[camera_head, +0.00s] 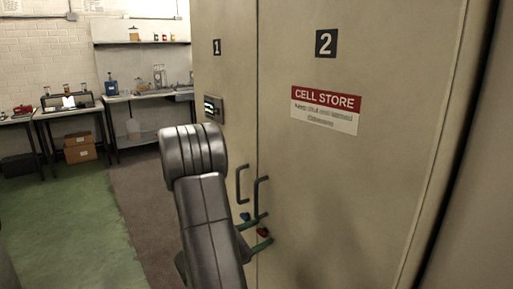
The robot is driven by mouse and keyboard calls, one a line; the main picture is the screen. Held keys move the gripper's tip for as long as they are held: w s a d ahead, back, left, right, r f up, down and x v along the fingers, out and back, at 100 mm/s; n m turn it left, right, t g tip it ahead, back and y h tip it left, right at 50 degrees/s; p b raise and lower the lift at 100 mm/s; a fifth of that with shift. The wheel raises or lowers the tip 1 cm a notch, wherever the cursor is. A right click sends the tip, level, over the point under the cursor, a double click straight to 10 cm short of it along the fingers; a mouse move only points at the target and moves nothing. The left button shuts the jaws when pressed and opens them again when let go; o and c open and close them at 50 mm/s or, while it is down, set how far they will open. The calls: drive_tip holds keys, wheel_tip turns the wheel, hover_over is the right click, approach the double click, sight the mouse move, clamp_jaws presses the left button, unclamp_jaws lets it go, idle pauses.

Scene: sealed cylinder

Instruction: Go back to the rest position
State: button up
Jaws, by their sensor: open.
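My dark grey arm rises in the lower middle of the camera_head view, in front of the cabinet. Two green fingers of my gripper (268,228) show to the right of the arm, apart from each other, with nothing seen held between them. The rest of the gripper is hidden behind the arm. The fingers appear just below the door handles; I cannot tell if they touch the cabinet. A small blue part (245,217) and a small red part (263,232) show by the fingers.
A tall beige cabinet has door 1 (225,65) and door 2 (390,190), both looking closed, with dark handles (261,197) and a keypad (214,108). Benches (75,112) with lab items stand at the back left. The green floor (75,235) at left is clear.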

drive_tip(key=shift+f+m, duration=0.1)
drive_tip(key=shift+m, duration=0.8)
drive_tip(key=shift+b+v, duration=0.35)
drive_tip(key=shift+v, duration=1.8)
drive_tip(key=shift+s, duration=0.1)
